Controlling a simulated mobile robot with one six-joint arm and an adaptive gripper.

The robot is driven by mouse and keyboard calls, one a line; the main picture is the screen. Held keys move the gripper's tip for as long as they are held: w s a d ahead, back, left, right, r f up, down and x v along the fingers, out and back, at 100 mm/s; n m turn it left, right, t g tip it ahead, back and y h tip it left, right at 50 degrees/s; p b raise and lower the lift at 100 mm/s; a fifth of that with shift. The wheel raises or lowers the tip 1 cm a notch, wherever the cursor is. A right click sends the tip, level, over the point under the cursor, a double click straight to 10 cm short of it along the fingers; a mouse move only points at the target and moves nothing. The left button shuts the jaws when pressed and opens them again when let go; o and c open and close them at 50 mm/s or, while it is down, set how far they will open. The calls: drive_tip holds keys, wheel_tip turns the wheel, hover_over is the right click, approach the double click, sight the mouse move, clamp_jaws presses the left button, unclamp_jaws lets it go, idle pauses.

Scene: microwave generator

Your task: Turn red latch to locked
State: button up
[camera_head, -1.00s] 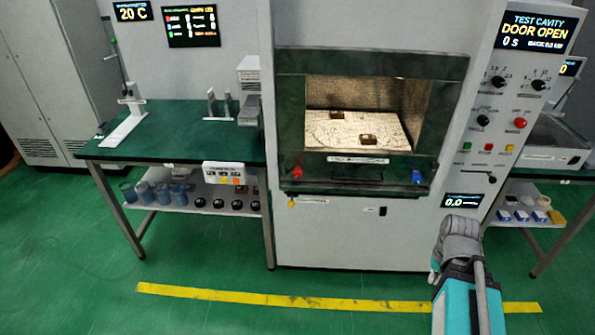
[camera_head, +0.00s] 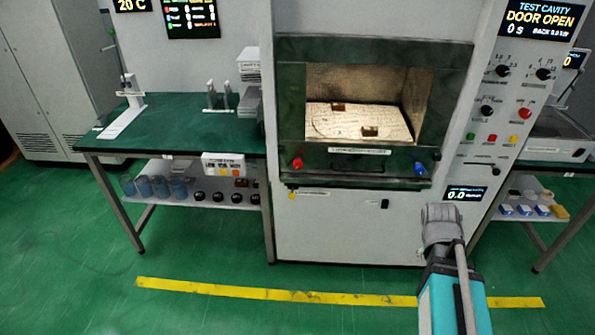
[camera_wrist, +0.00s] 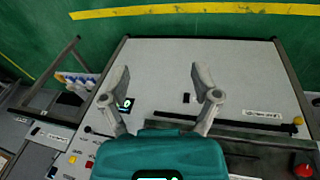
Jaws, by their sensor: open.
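The red latch (camera_head: 297,163) is a small red knob at the lower left of the dark frame around the cavity (camera_head: 370,90). A matching blue knob (camera_head: 420,168) sits at the lower right. In the wrist view the red latch (camera_wrist: 303,171) shows at the bottom right corner. My gripper (camera_wrist: 158,70) has its two fingers spread, with nothing between them. It faces the pale front panel (camera_wrist: 225,65) below the cavity, well to one side of the red latch. In the head view my arm shows at the lower right; the fingers are not clearly visible.
The display (camera_head: 540,18) reads DOOR OPEN. Two small brown blocks lie on a pale plate (camera_head: 345,125) inside the cavity. A green bench (camera_head: 190,130) stands left, another table (camera_head: 555,165) right. Open green floor with a yellow line (camera_head: 250,292) lies in front.

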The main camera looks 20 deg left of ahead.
drive_tip(key=w+a+f+n+t+h+b, duration=0.3)
drive_tip(key=w+a+n+t+b, duration=0.25)
drive_tip(key=w, duration=0.45)
drive_tip(key=n+t+y+b, duration=1)
drive_tip(key=n+b, duration=0.4)
drive_tip(key=n, duration=0.9)
approach(298, 166)
drive_tip(key=s, duration=0.3)
drive_tip(key=shift+d+m, duration=0.35)
drive_tip(key=shift+d, duration=0.1)
drive_tip(key=shift+w, duration=0.15)
drive_tip(key=x, duration=1.3)
drive_tip(key=shift+w+a, duration=0.2)
drive_tip(key=shift+w, duration=0.1)
